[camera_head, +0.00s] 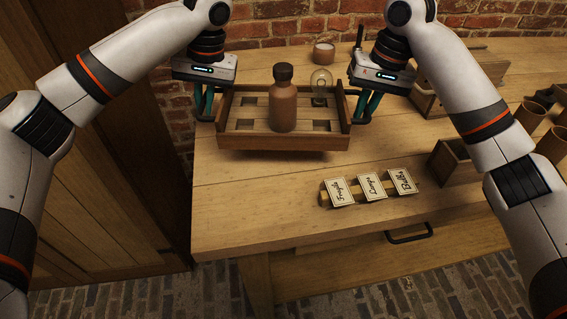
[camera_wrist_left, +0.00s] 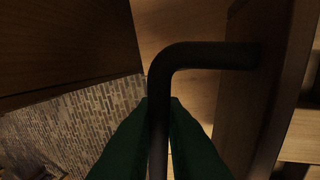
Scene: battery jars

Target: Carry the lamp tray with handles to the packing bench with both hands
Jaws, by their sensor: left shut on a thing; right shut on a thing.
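The wooden lamp tray (camera_head: 245,141) is over the left part of the wooden bench (camera_head: 240,212), with a shadow under its front edge, so it looks slightly raised. A brown bottle with a dark cap (camera_head: 283,104) and a clear bulb (camera_head: 321,84) stand upright in it. My left gripper (camera_head: 204,118) is shut on the tray's left handle. In the left wrist view its green fingers close around that dark bent handle (camera_wrist_left: 200,55). My right gripper (camera_head: 363,120) is at the tray's right end, shut on the handle there, which is mostly hidden by the fingers.
A holder with several label cards (camera_head: 371,186) lies in front of the tray. A small wooden box (camera_head: 457,163) and brown cups (camera_head: 530,118) stand at the right. A small pale-topped jar (camera_head: 323,53) stands behind the tray. The bench's front left is clear.

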